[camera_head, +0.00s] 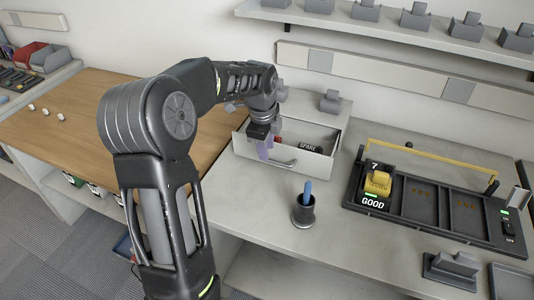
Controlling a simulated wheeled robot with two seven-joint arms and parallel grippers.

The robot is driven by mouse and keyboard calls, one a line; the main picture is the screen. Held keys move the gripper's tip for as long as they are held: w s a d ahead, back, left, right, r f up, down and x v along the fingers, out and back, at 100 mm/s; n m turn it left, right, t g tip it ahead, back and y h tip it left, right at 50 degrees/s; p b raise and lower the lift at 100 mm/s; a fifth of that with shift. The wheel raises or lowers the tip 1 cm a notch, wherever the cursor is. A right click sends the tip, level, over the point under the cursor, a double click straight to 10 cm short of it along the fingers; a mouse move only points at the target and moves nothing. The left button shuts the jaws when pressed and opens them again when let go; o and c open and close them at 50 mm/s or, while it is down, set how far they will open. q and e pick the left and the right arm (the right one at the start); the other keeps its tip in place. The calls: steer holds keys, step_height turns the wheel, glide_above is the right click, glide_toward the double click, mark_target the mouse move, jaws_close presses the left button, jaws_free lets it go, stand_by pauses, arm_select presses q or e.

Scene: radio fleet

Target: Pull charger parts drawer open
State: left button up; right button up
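The grey drawer (258,159) stands pulled out of its low cabinet (310,104) on the bench, with its inside showing. A silver bar handle (284,164) is on its front face. My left gripper (264,152) points down at the left part of the drawer front, by the left end of the handle. Its fingers overlap the drawer front in the picture; I cannot tell whether they touch or grip the handle. My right gripper is out of view.
A dark cup (303,214) with a blue-handled tool stands in front of the drawer. A black tray (420,219) with a yellow radio (378,183) and a yellow bar lies to the right. A shelf (390,31) with grey holders runs above. Bare bench lies around the cup.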

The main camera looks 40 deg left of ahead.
arm_select(q)
steer(key=r, duration=0.4)
steer(key=shift+s+d+r, duration=0.15)
steer(key=shift+s+r, duration=0.05)
steer(key=shift+s, duration=0.2)
